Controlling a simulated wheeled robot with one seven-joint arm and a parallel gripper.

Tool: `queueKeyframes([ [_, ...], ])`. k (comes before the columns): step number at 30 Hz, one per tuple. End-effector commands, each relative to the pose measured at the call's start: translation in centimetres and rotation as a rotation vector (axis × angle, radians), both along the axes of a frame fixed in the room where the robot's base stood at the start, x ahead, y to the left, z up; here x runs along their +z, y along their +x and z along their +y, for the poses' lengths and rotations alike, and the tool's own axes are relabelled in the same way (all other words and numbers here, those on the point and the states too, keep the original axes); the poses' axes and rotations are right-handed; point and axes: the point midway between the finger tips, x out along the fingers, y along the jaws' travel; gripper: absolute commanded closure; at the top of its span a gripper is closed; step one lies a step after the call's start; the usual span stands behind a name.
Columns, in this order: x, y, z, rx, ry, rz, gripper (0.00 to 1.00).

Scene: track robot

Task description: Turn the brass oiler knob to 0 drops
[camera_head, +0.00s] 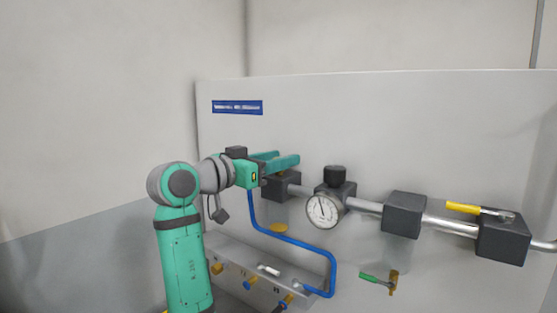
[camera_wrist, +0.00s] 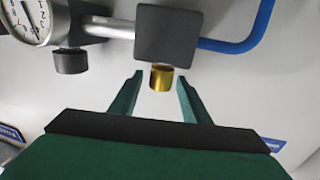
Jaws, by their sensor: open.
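The brass oiler knob (camera_wrist: 161,78) is a short gold cylinder on the dark oiler block (camera_wrist: 168,35) in the wrist view. My gripper (camera_wrist: 159,77) is open, with one green finger on each side of the knob and a visible gap to both. In the head view my gripper (camera_head: 286,161) is just above the oiler block (camera_head: 281,188), and its fingers hide the knob. No drop marking can be read on the knob.
A pressure gauge (camera_head: 323,210) with a black knob (camera_head: 335,174) is to the right on the same pipe. Further right are a dark block (camera_head: 403,214) and a yellow-handled valve (camera_head: 463,208). A blue hose (camera_head: 296,241) runs below. A green-handled valve (camera_head: 371,278) sits lower right.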

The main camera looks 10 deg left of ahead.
Motion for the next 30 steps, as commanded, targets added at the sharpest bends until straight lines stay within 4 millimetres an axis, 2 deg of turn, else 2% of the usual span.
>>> queueKeyframes([
  [4,0.01,0.01,-0.06,-0.001,0.000,0.000,0.57],
  [9,0.01,-0.01,-0.05,-0.001,0.000,0.000,0.98],
  [20,0.04,-0.07,-0.05,0.039,0.001,-0.002,0.98],
  [30,0.07,-0.12,-0.19,0.261,0.003,-0.004,0.98],
])
